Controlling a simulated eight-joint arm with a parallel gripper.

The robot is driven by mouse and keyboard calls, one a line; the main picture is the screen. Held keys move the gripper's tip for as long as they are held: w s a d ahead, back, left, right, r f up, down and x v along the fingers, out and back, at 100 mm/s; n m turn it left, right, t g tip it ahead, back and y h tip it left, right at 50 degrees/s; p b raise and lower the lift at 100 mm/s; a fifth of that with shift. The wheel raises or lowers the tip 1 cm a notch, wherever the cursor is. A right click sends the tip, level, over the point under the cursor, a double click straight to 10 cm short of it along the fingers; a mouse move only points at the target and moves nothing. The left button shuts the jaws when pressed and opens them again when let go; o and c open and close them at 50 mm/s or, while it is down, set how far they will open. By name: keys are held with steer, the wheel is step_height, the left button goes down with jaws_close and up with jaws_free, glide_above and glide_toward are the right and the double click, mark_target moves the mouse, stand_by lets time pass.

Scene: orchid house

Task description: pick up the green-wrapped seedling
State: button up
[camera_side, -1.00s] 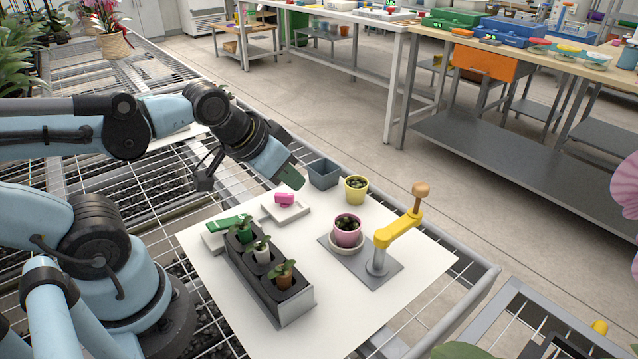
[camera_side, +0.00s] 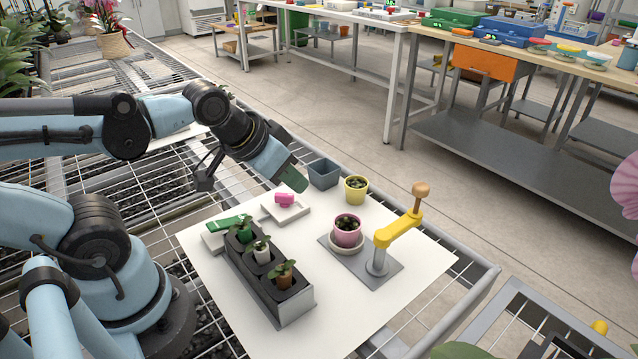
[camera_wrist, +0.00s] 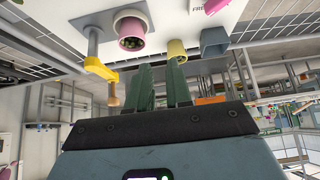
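The green-wrapped seedling (camera_side: 243,231) stands upright in the far slot of a dark rack (camera_side: 296,307) on the white sheet. A white-wrapped seedling (camera_side: 262,254) is in the middle slot and a brown-wrapped one (camera_side: 284,279) in the near slot. My gripper (camera_side: 296,182) hangs above the back of the sheet, beyond the rack and to its right, apart from everything. In the wrist view my gripper (camera_wrist: 162,75) shows two green fingers spread apart with nothing between them. The seedlings and rack are not in the wrist view.
A green object (camera_side: 229,222) and a pink object (camera_side: 285,199) lie on white blocks behind the rack. A grey square pot (camera_side: 324,174), yellow pot (camera_side: 355,190) and pink pot (camera_side: 347,232) stand right. A yellow-armed post (camera_side: 397,230) rises beside the pink pot.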

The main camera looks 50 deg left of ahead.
steer(key=o, duration=0.7)
steer(key=shift+c, duration=0.2)
steer(key=n+g+h, duration=0.2)
steer(key=n+g, duration=0.3)
steer(key=g, duration=0.2)
glide_toward(243, 225)
steer(key=shift+w+d+f, duration=0.1)
steer(key=shift+d+f, duration=0.15)
steer(key=shift+f, duration=1.2)
steer(key=shift+s+d+f, duration=0.1)
steer(key=shift+d+f, duration=0.15)
steer(key=shift+f, duration=1.2)
steer(key=shift+w+d+f, duration=0.1)
steer(key=shift+d+f, duration=0.15)
steer(key=shift+f, duration=1.2)
